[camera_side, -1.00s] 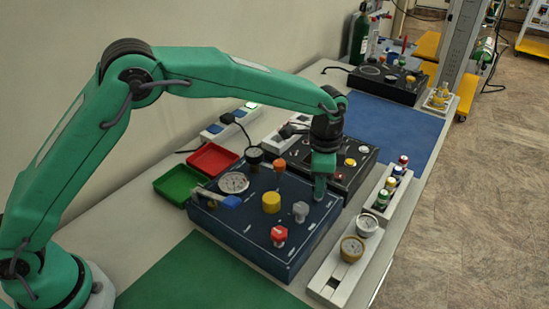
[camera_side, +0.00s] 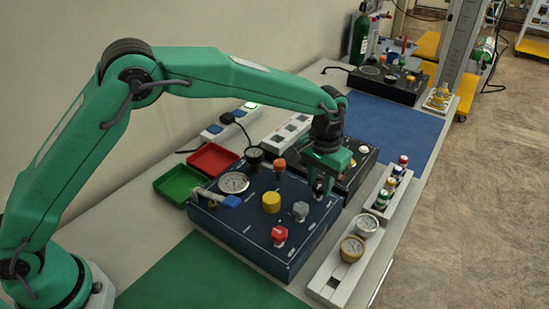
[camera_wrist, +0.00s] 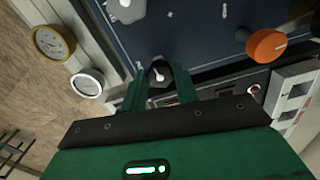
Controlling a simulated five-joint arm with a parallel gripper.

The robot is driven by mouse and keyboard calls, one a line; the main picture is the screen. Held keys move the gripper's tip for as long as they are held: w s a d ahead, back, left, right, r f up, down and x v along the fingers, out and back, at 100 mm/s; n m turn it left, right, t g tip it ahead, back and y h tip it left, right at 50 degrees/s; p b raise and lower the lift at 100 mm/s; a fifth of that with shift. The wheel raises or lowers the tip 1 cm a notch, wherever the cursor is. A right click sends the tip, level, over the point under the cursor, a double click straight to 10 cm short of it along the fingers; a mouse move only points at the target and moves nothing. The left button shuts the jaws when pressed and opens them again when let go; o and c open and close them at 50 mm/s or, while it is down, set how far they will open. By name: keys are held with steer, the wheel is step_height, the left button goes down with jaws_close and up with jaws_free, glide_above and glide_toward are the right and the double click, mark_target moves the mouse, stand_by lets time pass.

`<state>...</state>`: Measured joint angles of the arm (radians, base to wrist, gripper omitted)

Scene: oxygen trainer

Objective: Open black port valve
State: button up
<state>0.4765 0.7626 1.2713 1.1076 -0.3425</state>
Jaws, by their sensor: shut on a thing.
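The black port valve is a black knob with a white pointer mark (camera_wrist: 159,76), at the edge of the dark blue panel box (camera_side: 255,238). In the wrist view it sits between the two green fingers of my gripper (camera_wrist: 160,90), which is shut on it. In the side view my gripper (camera_side: 322,186) points down at the panel's far right corner and mostly hides the black knob. The panel also carries an orange knob (camera_wrist: 266,45), a yellow knob (camera_side: 271,202), a grey knob (camera_side: 301,210) and a red knob (camera_side: 279,235).
A large gauge (camera_side: 233,182) and a blue-handled lever (camera_side: 231,201) are on the panel's left. A black box (camera_side: 358,172) stands close behind my gripper. A rack with two gauges (camera_side: 352,248) stands to the right. Red (camera_side: 212,158) and green (camera_side: 178,184) trays lie left.

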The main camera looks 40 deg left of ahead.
mark_target(319, 185)
steer(key=shift+n, duration=2.3)
steer(key=o, duration=1)
steer(key=shift+r, duration=0.1)
steer(key=shift+r, duration=3.8)
steer(key=shift+a+r, duration=0.1)
steer(key=shift+r, duration=0.05)
